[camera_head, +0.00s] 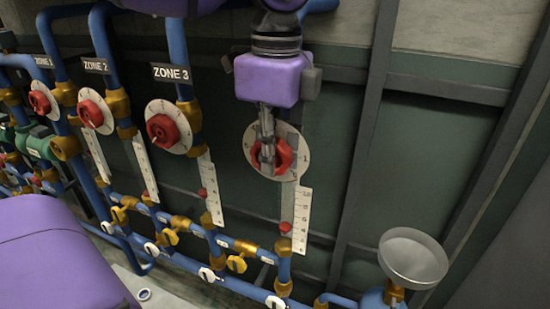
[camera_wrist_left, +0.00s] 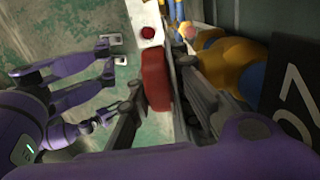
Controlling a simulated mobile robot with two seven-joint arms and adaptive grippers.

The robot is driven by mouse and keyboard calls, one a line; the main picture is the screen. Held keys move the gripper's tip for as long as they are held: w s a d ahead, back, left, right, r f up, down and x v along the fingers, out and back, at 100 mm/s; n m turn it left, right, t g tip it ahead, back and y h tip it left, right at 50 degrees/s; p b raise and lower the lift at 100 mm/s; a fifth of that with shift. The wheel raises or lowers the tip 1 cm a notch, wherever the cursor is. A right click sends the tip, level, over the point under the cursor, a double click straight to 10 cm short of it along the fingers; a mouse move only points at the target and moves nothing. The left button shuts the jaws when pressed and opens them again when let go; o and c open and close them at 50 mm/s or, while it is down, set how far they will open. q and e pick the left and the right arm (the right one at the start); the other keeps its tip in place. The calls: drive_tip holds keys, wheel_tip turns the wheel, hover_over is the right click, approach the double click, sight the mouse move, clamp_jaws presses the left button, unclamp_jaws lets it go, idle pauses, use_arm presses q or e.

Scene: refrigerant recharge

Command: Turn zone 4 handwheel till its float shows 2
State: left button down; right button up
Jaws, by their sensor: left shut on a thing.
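The zone 4 handwheel (camera_head: 286,154) is red on a white numbered dial (camera_head: 294,140), to the right of the zone 3 one. My left gripper (camera_head: 267,160) reaches down from above and is shut on this handwheel. In the left wrist view the red handwheel (camera_wrist_left: 156,80) is between the fingers. Below the dial is a white scale (camera_head: 303,215) with a red float (camera_head: 285,227) on its left side, in the scale's lower half; its exact reading is too small to tell. The zone 4 label is hidden in the head view. My right gripper (camera_wrist_left: 103,118) looks small and unclear in the left wrist view.
Zone 3 handwheel (camera_head: 163,131) and zone 2 handwheel (camera_head: 91,113) stand to the left, with blue pipes and yellow valves (camera_head: 236,263) below. A grey funnel (camera_head: 412,257) is at the lower right. The wall panel right of the dial is clear.

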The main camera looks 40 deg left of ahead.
use_arm(q)
drive_tip(key=shift+d+f+g+y, duration=0.15)
drive_tip(key=shift+g+y, duration=0.15)
drive_tip(key=shift+y, duration=0.7)
drive_tip(key=y+b, duration=0.2)
drive_tip(key=b, duration=0.1)
drive_tip(key=shift+w+f+g+y, duration=0.1)
drive_tip(key=shift+f+g+y, duration=0.05)
drive_tip(key=shift+g+y, duration=0.25)
drive_tip(key=shift+y+b, duration=0.3)
use_arm(e)
drive_tip(key=f, duration=0.1)
drive_tip(key=s+f, duration=0.1)
drive_tip(key=f, duration=0.1)
drive_tip(key=shift+s+f, duration=0.25)
drive_tip(key=shift+f, duration=0.25)
use_arm(q)
drive_tip(key=shift+r, duration=0.2)
use_arm(e)
drive_tip(key=shift+w, duration=0.4)
use_arm(q)
drive_tip(key=c, duration=1.9)
unclamp_jaws()
use_arm(e)
drive_tip(key=shift+s+f, duration=0.1)
drive_tip(key=shift+s, duration=0.3)
